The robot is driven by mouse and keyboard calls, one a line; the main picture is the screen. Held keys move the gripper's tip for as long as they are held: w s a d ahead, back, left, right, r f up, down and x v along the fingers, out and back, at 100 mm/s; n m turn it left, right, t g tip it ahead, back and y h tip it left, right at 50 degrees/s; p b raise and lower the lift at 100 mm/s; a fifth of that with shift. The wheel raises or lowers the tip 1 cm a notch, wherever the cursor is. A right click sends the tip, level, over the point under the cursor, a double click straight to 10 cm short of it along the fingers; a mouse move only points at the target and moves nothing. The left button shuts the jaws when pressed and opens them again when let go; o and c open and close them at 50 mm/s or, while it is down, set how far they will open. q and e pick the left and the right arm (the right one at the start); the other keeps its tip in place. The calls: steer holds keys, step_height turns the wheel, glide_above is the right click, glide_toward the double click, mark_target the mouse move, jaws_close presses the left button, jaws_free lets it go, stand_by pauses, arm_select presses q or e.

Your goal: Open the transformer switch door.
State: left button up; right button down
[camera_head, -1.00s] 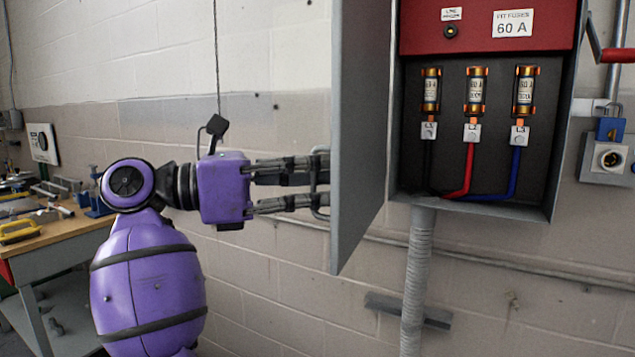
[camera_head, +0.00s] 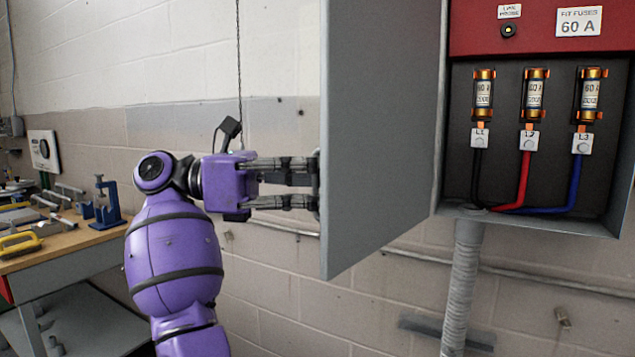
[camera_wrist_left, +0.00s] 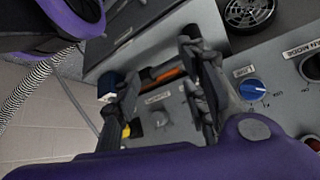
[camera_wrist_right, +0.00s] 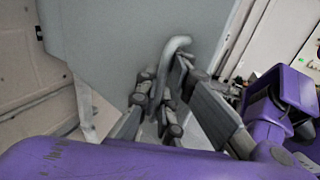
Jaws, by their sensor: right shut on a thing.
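The switch door (camera_head: 375,140) is a flat grey panel swung out from the left side of the open switch box (camera_head: 452,150). My right gripper (camera_head: 312,183) is at the door's outer edge in the head view. In the right wrist view its fingers (camera_wrist_right: 160,88) are closed around the grey bar handle (camera_wrist_right: 177,45) on the door face (camera_wrist_right: 115,45). The fingers partly hide the handle. My left gripper (camera_wrist_left: 152,88) shows only in the left wrist view, open, in front of a grey control panel (camera_wrist_left: 280,85).
The box holds several fuses, with black, red and blue cables, below a red panel (camera_head: 540,28). A grey conduit (camera_head: 462,270) runs down from it. A workbench (camera_head: 70,240) with tools stands at the left. A blue knob (camera_wrist_left: 252,88) is near the left gripper.

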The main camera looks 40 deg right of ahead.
steer(key=c, duration=2.2)
jaws_free()
steer(key=shift+a, duration=0.25)
steer(key=shift+v, duration=3.75)
